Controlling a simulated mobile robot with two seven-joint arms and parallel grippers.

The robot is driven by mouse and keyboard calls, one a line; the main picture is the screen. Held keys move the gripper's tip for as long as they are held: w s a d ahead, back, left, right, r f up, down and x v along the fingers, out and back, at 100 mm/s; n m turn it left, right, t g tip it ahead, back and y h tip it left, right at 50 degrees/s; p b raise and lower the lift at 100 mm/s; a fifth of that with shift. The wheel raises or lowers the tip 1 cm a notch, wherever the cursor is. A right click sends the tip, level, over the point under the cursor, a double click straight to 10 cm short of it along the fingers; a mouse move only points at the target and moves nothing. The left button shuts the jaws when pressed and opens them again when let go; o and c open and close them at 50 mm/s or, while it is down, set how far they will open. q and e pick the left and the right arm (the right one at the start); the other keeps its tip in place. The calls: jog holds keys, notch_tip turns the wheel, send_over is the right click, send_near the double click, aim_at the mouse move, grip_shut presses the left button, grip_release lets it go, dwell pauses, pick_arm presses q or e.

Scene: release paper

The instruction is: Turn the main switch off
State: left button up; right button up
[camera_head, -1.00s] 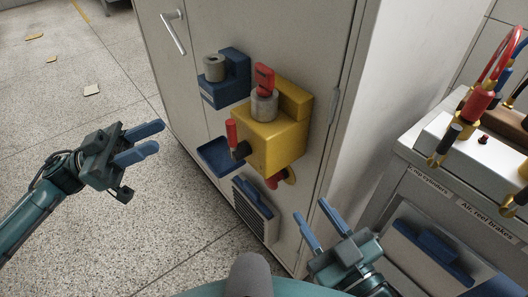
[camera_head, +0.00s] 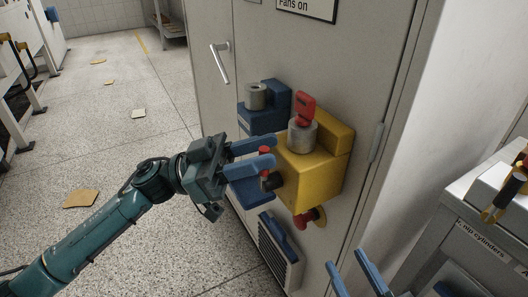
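A yellow switch box (camera_head: 318,178) is mounted on the grey cabinet. A red key-like handle (camera_head: 306,107) stands upright in a grey cylinder (camera_head: 302,135) on its top. A small red lever (camera_head: 264,151) with a dark hub (camera_head: 271,181) is on its left side, and a red knob (camera_head: 305,219) is below. I cannot tell which one is the main switch. My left gripper (camera_head: 275,151) is open, its blue fingers at the box's left side; the red lever shows between them, contact unclear. My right gripper (camera_head: 346,266) is open and empty at the bottom, partly cut off by the frame.
A blue box (camera_head: 266,117) with a grey cylinder sits left of the yellow box. The cabinet (camera_head: 395,60) has a door handle (camera_head: 219,63) and a vent (camera_head: 277,252). A labelled console (camera_head: 470,225) stands at right. The floor at left has scattered pieces.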

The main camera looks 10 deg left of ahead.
pick_arm(q)
jog(key=shift+d+r, duration=0.2)
jog(key=shift+d, duration=0.3)
grip_shut()
dwell(0.3)
